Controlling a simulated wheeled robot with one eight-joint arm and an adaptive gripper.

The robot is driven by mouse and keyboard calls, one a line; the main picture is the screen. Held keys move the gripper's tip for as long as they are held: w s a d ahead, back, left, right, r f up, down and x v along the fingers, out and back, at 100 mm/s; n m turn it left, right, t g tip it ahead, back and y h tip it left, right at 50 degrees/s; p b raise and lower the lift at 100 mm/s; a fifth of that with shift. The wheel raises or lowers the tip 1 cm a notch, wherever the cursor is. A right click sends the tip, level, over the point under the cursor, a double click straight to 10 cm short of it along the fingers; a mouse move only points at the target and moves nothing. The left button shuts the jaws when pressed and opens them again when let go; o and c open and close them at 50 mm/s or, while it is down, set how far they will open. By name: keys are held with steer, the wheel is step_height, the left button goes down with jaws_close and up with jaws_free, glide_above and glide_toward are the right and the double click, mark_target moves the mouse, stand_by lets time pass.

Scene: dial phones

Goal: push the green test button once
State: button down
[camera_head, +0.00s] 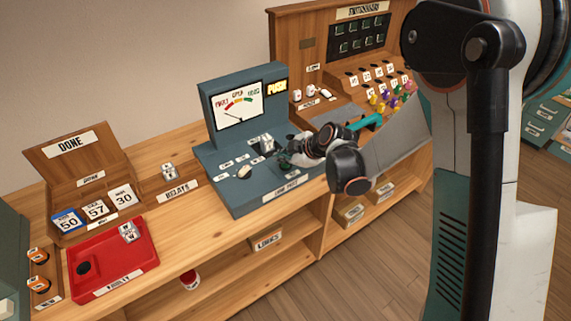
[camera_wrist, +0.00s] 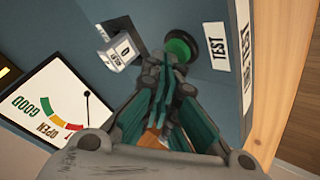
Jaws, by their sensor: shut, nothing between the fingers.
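The green test button (camera_wrist: 179,48) is a round green disc in a dark ring on the blue-grey tester panel, beside a white TEST label (camera_wrist: 217,47). My gripper (camera_wrist: 168,68) is shut and empty. Its fingertips cover the lower edge of the button in the wrist view; I cannot tell whether they touch it. In the head view my gripper (camera_head: 287,158) is over the right part of the tester (camera_head: 222,143), and hides the button there. The tester has a dial meter (camera_head: 238,106) and a lit yellow sign (camera_head: 277,86) that seems to read PUSH.
A white lettered block (camera_wrist: 123,53) sits in a dark socket beside the button. Left of the tester are a relay stand (camera_head: 168,172), a red tray (camera_head: 113,263) and a wooden DONE box (camera_head: 70,150). A wooden switchboard (camera_head: 300,48) stands behind, to the right.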

mark_target(284, 165)
steer(key=shift+f, duration=0.3)
steer(key=shift+r, duration=0.1)
stand_by(0.4)
steer(key=shift+r+p, duration=0.3)
steer(key=shift+r, duration=0.55)
steer(key=shift+r+p, duration=1.55)
steer(key=shift+r, duration=0.95)
